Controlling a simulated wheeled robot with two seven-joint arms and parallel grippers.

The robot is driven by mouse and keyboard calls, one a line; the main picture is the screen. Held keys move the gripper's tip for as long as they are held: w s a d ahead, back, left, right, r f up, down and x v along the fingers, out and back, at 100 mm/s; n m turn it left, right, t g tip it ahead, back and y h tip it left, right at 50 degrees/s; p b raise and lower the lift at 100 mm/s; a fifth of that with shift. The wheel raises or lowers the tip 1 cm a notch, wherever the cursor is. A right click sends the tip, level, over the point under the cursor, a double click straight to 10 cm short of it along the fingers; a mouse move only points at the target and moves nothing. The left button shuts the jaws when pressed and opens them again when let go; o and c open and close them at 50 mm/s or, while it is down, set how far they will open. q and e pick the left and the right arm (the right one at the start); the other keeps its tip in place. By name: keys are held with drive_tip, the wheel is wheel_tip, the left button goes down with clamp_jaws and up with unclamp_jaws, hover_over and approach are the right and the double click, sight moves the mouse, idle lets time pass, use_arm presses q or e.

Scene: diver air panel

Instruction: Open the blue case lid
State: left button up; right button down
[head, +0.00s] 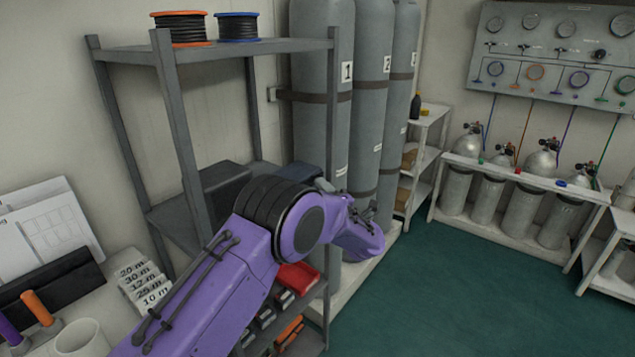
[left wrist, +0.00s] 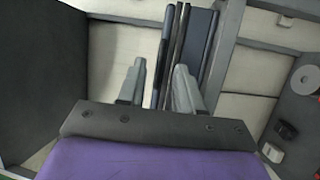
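A dark blue case (head: 300,174) sits on the middle shelf of the grey rack, partly hidden behind my left arm. In the left wrist view, a dark slate-blue body (left wrist: 200,42) with dark edges stands just beyond the fingers, seemingly the same case. I cannot tell its lid from its body. The right finger appears close to the blue body; contact cannot be told. My right gripper is not in view.
The grey rack (head: 180,130) has upright posts near my arm and cable spools on top. A black case (head: 222,183) sits left of the blue one. Tall grey cylinders (head: 322,100) stand behind. A red item (head: 297,277) lies below. Green floor (head: 450,290) is clear at right.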

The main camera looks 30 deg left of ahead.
sight(297, 178)
use_arm(q)
drive_tip(key=shift+x, duration=1.25)
clamp_jaws()
idle(0.4)
